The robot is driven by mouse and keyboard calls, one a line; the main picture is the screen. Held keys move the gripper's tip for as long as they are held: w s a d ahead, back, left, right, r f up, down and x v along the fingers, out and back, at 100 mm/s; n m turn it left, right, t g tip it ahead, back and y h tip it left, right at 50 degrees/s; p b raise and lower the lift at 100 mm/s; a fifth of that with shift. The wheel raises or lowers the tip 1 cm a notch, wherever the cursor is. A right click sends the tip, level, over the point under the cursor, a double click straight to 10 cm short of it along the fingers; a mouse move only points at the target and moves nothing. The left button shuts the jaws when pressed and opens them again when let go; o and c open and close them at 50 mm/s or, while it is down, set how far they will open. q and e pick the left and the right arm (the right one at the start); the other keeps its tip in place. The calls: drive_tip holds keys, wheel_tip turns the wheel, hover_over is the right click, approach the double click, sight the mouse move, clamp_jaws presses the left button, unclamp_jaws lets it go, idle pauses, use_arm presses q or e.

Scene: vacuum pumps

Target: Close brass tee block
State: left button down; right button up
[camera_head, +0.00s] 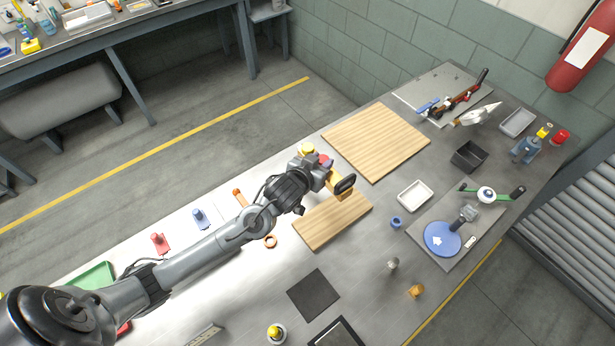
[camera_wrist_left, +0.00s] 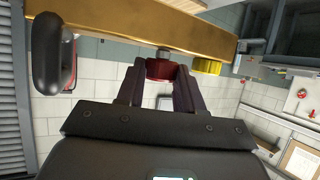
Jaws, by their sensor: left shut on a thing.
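The brass tee block (camera_head: 335,184) stands near the top of the lower wooden board (camera_head: 333,220). A black oval handle (camera_head: 345,184) is at its near right end. A yellow knob (camera_head: 305,149) and a red knob (camera_head: 326,160) show beside my left gripper (camera_head: 322,170). In the left wrist view the brass body (camera_wrist_left: 150,25) spans the top, with the black handle (camera_wrist_left: 48,52) at left and the yellow knob (camera_wrist_left: 207,67) at right. There my left gripper (camera_wrist_left: 160,70) is shut on the red knob (camera_wrist_left: 160,66), between its two fingers. My right gripper is not in view.
A larger wooden board (camera_head: 376,140) lies behind. A white tray (camera_head: 415,196), a black bin (camera_head: 468,157) and a blue disc valve (camera_head: 442,238) stand to the right. A dark mat (camera_head: 314,295) lies in front. Small coloured parts line the left edge.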

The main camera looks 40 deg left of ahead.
sight(302, 152)
use_arm(q)
drive_tip(key=shift+f, duration=0.3)
drive_tip(key=shift+d, duration=0.1)
drive_tip(key=shift+a+f, duration=0.1)
drive_tip(key=shift+a, duration=0.15)
drive_tip(key=w+a+f, duration=0.1)
drive_tip(key=a+f, duration=0.1)
drive_tip(key=a, duration=0.1)
drive_tip(key=w+a+f, duration=0.2)
drive_tip(key=a, duration=0.1)
drive_tip(key=w+a+f, duration=0.1)
drive_tip(key=a+f, duration=0.1)
drive_tip(key=a, duration=0.2)
drive_tip(key=shift+w+a+f, duration=0.1)
drive_tip(key=shift+w+f, duration=0.25)
drive_tip(key=shift+w, duration=0.05)
drive_tip(key=shift+f, duration=0.1)
drive_tip(key=shift+f, duration=1.9)
drive_tip(key=shift+f, duration=0.1)
